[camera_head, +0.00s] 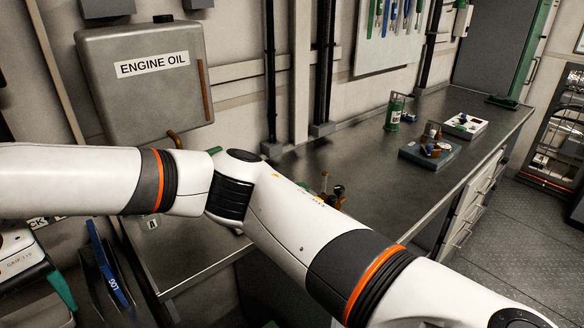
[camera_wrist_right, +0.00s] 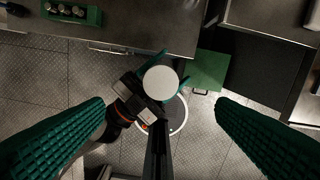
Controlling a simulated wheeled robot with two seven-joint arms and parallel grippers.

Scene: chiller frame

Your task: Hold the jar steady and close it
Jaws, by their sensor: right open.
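In the right wrist view, a round white top (camera_wrist_right: 160,82), apparently the jar seen from above, stands between the green fingers of my left gripper (camera_wrist_right: 162,78). The fingers appear to touch it on two sides, above the floor. The jar's body is hidden under the top, and I cannot tell whether the top is a seated lid. My right gripper (camera_wrist_right: 160,135) is open, with its two green fingers wide apart at left and right. Nothing is between them at close range; the white top lies beyond. In the head view my arms cross the middle, and the jar is not visible.
A steel workbench (camera_head: 290,180) runs along the wall. It holds a green canister (camera_head: 394,114), a blue-grey box (camera_head: 430,153) and a white tray (camera_head: 465,126). An engine oil tank (camera_head: 150,85) hangs at left. A green panel (camera_wrist_right: 207,70) shows near the floor.

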